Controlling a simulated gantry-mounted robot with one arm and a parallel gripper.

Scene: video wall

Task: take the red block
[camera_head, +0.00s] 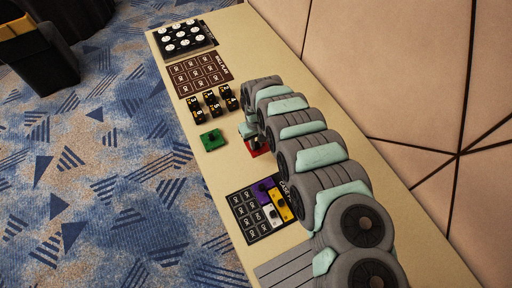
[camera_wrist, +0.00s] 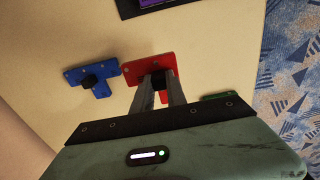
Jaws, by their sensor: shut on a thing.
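The red block (camera_head: 257,149) is flat, with a dark knob on top. In the head view my gripper (camera_head: 251,136) is over it, and my arm hides much of it. In the wrist view my two fingers (camera_wrist: 158,88) are closed around the knob of the red block (camera_wrist: 134,69), whose flat red plate shows beyond and beside them. Whether the block rests on the table or is slightly raised, I cannot tell.
A blue block (camera_wrist: 82,73) lies left of the red one in the wrist view. A green block (camera_head: 212,140) is to the left in the head view. Black numbered pieces (camera_head: 213,104), a brown board (camera_head: 200,73) and a board with purple, yellow and white pieces (camera_head: 245,212) share the table.

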